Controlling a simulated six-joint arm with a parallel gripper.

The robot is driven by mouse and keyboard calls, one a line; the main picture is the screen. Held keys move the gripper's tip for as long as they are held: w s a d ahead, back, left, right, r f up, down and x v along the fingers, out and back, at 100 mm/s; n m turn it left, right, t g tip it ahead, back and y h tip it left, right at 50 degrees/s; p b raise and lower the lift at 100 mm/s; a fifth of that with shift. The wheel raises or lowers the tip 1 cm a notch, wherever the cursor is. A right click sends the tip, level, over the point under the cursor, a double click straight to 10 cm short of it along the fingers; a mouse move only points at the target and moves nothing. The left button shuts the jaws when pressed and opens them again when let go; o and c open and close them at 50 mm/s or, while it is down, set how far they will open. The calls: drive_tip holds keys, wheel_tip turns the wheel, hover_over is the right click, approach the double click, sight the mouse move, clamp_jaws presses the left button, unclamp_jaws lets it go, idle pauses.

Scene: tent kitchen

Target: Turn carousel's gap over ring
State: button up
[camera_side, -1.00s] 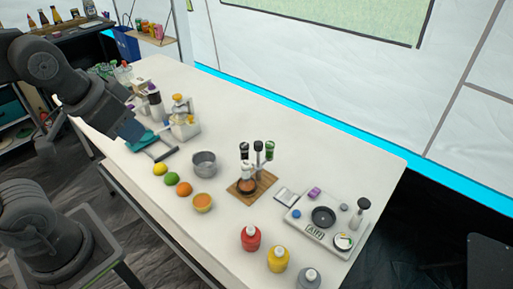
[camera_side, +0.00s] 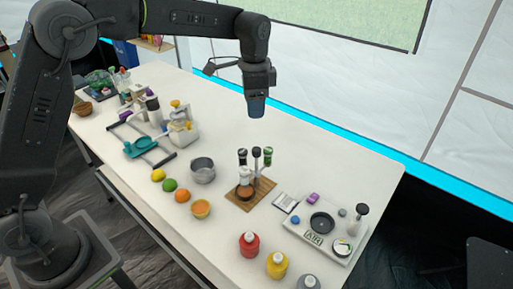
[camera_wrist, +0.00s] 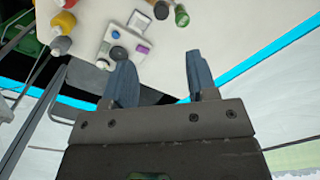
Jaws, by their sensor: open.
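The carousel (camera_side: 256,163) stands on a small wooden board (camera_side: 263,190) in the middle of the table. It has a central post with dark- and green-topped mills around it, and one pale mill stands low at the front. A brown round piece (camera_side: 244,192) lies beneath that mill; I cannot tell whether it is the ring. The gap's direction is unclear. In the wrist view, part of the carousel (camera_wrist: 181,17) shows at the top edge. My gripper (camera_side: 257,112) points down, above and behind the carousel, apart from it. Its fingers (camera_wrist: 158,72) are spread and empty.
A scale (camera_side: 318,228) with a dark pan is to the right. Red (camera_side: 249,244), yellow (camera_side: 277,264) and grey bottles stand in front. The table behind the carousel is clear.

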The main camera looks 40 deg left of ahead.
sight(256, 149)
drive_tip(key=f, duration=1.4)
drive_tip(key=shift+w+f, duration=0.2)
drive_tip(key=shift+w, duration=0.05)
drive_tip(key=c, duration=0.9)
